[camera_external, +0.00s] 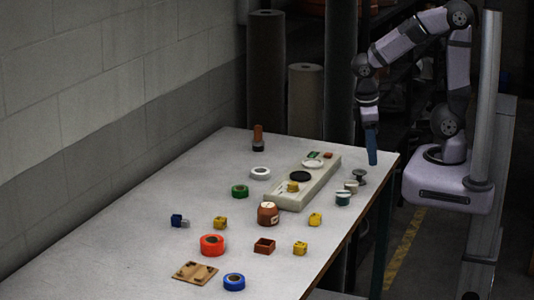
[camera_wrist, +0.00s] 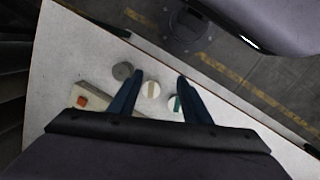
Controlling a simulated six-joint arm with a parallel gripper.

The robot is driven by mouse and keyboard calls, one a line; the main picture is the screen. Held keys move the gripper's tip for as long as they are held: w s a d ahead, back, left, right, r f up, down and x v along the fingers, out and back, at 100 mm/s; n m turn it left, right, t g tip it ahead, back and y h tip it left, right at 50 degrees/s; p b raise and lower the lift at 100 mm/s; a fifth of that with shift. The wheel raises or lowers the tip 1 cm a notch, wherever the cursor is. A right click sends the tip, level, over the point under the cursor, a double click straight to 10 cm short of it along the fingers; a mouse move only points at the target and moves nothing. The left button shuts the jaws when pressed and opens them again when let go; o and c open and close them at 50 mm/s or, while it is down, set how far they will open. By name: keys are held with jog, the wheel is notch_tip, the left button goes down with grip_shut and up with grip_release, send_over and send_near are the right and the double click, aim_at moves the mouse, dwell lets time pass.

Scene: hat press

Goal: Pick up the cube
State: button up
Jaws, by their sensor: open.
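Several small yellow cube-like blocks are in the external view. One yellow block (camera_external: 220,223) is left of centre on the table, another yellow block (camera_external: 315,219) is right of centre, and a third (camera_external: 300,248) is nearer the front. A further yellow block (camera_external: 293,187) is on the pale fixture (camera_external: 285,201). A dark blue block (camera_external: 176,220) lies at the left. The pictures do not single out one cube. My gripper (camera_external: 372,163) points down by the table's far right corner, away from all blocks. In the wrist view my gripper (camera_wrist: 160,76) is open with nothing between its blue fingers.
The left side is clear.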

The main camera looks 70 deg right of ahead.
jog(key=a+n+h, duration=0.1)
jog(key=n+h, duration=0.1)
jog(key=n, duration=0.2)
jog(key=r+n+t+y+b, duration=0.1)
jog(key=n+t+y+b, duration=0.3)
jog(key=n+t, duration=1.85)
send_over(306, 247)
jog(key=s, duration=0.6)
jog(key=n+g, duration=0.5)
notch_tip(306, 247, down, 12)
jog(key=shift+w+d+f, duration=0.1)
jog(key=shift+f, duration=0.45)
jog(key=shift+w+f+p, duration=0.1)
jog(key=shift+w+p, duration=0.65)
jog(key=shift+w, duration=0.6)
jog(key=shift+w+a+f+p, duration=0.15)
jog(key=shift+w+p, duration=0.15)
jog(key=shift+w, duration=0.45)
jog(key=shift+w+f+p, duration=0.15)
jog(key=shift+w+p, duration=0.2)
jog(key=shift+w, duration=0.45)
jog(key=shift+w+a+f+p, duration=0.15)
jog(key=shift+w+p, duration=0.15)
jog(key=shift+w, duration=0.45)
